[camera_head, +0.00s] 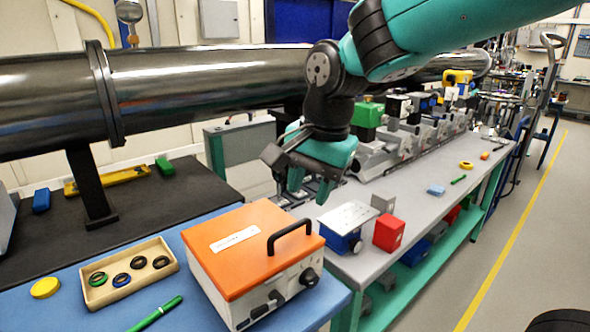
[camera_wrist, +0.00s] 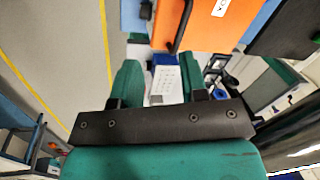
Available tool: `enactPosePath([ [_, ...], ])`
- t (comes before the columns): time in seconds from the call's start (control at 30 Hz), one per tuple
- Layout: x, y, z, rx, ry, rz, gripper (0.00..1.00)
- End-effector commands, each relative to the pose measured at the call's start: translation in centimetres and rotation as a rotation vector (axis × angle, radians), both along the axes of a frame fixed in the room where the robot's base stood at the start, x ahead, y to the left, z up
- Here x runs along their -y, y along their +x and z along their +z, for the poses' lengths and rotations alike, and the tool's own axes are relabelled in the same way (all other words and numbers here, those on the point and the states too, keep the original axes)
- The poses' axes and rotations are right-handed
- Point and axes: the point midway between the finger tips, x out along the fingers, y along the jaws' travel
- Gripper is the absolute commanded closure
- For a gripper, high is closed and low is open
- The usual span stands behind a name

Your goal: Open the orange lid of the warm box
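The warm box (camera_head: 265,300) is a white box with dark knobs on its front, standing on a blue surface. Its orange lid (camera_head: 235,262) lies shut on top, with a black arched handle (camera_head: 290,232) near the right edge and a white label. My gripper (camera_head: 308,188) is above and beyond the box's right side, apart from the handle. In the wrist view my gripper (camera_wrist: 160,68) has its two green fingers spread with nothing held between them. The orange lid (camera_wrist: 212,22) and the handle (camera_wrist: 182,25) show beyond the fingertips at the top.
A long dark metal pipe (camera_head: 200,85) runs behind the box. A tray (camera_head: 128,289) with several rings and a green pen (camera_head: 155,314) lie left of the box. A blue block with a perforated plate (camera_head: 347,217) and a red block (camera_head: 388,234) stand to its right.

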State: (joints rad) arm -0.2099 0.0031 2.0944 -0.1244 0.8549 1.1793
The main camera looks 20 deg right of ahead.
Motion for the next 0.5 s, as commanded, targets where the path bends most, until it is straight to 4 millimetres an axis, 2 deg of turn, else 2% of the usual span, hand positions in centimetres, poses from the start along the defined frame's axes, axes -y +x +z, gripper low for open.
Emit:
enactPosePath([
  [0.03, 0.4, 1.1, 3.0, -0.005, 0.000, -0.094, 0.60],
  [0.2, 1.2, 3.3, 5.5, -0.012, 0.007, -0.329, 0.60],
  [0.33, 1.4, 3.9, 5.4, -0.014, 0.010, -0.390, 0.60],
  [0.5, 1.2, 4.3, 2.9, -0.018, 0.009, -0.393, 0.60],
])
